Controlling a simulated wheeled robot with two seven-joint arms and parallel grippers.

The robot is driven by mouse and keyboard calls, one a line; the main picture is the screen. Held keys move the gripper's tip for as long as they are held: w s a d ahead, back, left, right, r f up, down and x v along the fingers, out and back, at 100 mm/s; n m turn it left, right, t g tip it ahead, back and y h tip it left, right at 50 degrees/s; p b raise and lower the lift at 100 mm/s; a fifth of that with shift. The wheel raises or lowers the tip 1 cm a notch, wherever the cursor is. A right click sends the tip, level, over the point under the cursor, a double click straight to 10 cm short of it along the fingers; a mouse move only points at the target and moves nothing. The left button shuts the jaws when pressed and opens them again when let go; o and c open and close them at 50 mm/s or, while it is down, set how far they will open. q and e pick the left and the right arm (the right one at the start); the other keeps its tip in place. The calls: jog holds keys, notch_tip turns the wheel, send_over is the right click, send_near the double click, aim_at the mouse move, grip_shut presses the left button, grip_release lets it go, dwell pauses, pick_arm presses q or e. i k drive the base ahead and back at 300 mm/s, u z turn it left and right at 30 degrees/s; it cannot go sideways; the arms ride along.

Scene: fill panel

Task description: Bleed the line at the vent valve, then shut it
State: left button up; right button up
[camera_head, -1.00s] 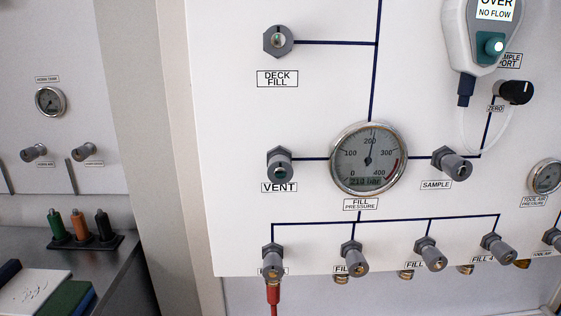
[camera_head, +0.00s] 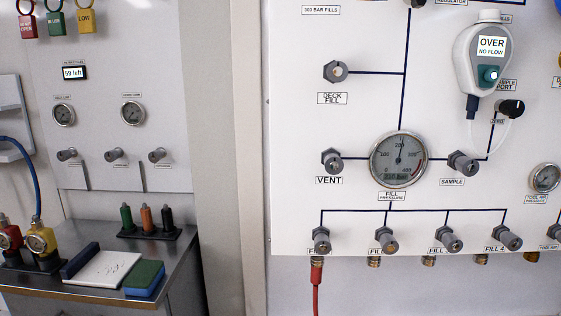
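The vent valve (camera_head: 332,160) is a grey knob on the white panel (camera_head: 300,210), above its VENT label (camera_head: 329,181) and left of the gauge. A dark line joins it to the round fill pressure gauge (camera_head: 399,159). Neither of my grippers shows in the head view.
Other knobs on the panel are deck fill (camera_head: 335,72), sample (camera_head: 463,164) and a row of fill valves. A red hose (camera_head: 316,285) hangs under the leftmost one. An analyser (camera_head: 483,60) reads OVER, NO FLOW. A metal bench (camera_head: 100,290) stands left.

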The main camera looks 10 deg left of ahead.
aim_at(334, 165)
jog(key=u, duration=0.7)
jog(key=i, duration=0.6)
jog(key=u, duration=0.3)
jog(key=k, duration=0.65)
jog(key=z, duration=0.95)
jog(key=i, duration=0.5)
jog(key=z, duration=1.5)
